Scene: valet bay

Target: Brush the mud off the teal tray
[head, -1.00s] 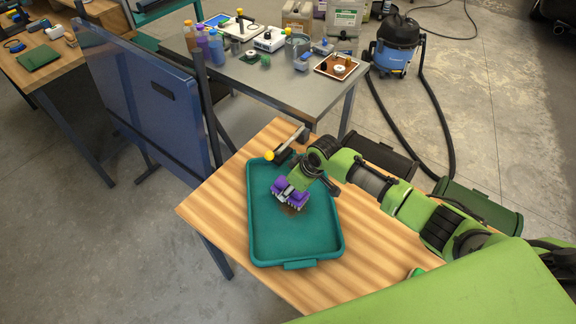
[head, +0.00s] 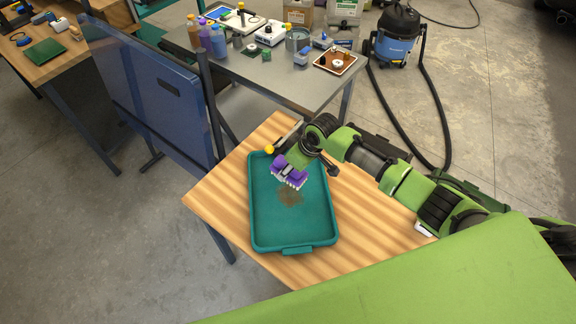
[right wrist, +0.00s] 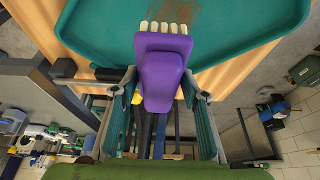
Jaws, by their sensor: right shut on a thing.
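The teal tray (head: 262,222) lies on the wooden table, and its rim also shows at the top of the right wrist view (right wrist: 85,30). A brown mud patch (head: 290,196) is on the tray floor, toward its far half; part of it shows in the right wrist view (right wrist: 208,18). The brush is over the tray, just beyond the mud. I cannot tell whether its bristles touch the tray. My left gripper is out of view.
The wooden table (head: 215,195) is bare left of the tray. A yellow-knobbed object (head: 269,150) stands by the tray's far edge. A blue panel (head: 150,90) stands at left. A grey metal table (head: 265,85) with bottles and devices is behind; a blue vacuum (head: 396,40) is at back right.

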